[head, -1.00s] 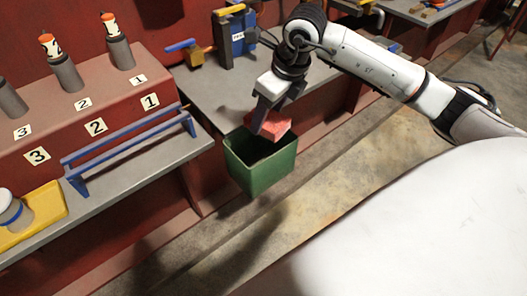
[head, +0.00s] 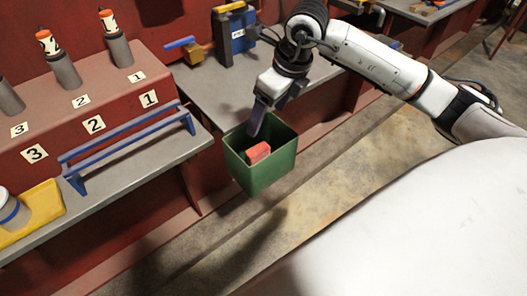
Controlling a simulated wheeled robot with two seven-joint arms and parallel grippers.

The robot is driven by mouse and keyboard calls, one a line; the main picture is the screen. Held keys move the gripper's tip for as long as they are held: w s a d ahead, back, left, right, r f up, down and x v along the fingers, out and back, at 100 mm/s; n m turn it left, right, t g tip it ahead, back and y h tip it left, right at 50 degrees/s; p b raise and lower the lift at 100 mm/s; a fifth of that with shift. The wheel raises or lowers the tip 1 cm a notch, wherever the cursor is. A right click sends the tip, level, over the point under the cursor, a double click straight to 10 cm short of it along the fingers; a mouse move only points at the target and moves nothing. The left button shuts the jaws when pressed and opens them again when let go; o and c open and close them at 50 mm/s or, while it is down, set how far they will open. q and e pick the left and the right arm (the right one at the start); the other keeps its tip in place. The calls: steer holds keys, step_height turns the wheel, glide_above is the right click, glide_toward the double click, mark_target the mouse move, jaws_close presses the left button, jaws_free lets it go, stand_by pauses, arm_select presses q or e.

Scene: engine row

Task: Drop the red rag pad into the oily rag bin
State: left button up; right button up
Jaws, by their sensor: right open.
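The red rag pad (head: 258,152) is inside the green oily rag bin (head: 265,176), below its rim and apart from my gripper. The bin hangs at the front edge of the grey bench, in the middle of the head view. My right gripper (head: 257,122) is open and empty, pointing down over the back of the bin's opening. The pad's lower part is hidden by the bin's front wall. My left gripper is not in view.
A blue rail (head: 130,142) runs along the left bench edge. Numbered holders with orange-topped bottles (head: 47,42) stand on the red step. A yellow tray (head: 42,205) sits at lower left. A blue vise-like block (head: 236,36) stands behind the bin. The floor at right is clear.

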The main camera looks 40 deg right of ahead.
steer(key=a+v, duration=0.1)
steer(key=v, duration=0.8)
steer(key=shift+d, duration=0.5)
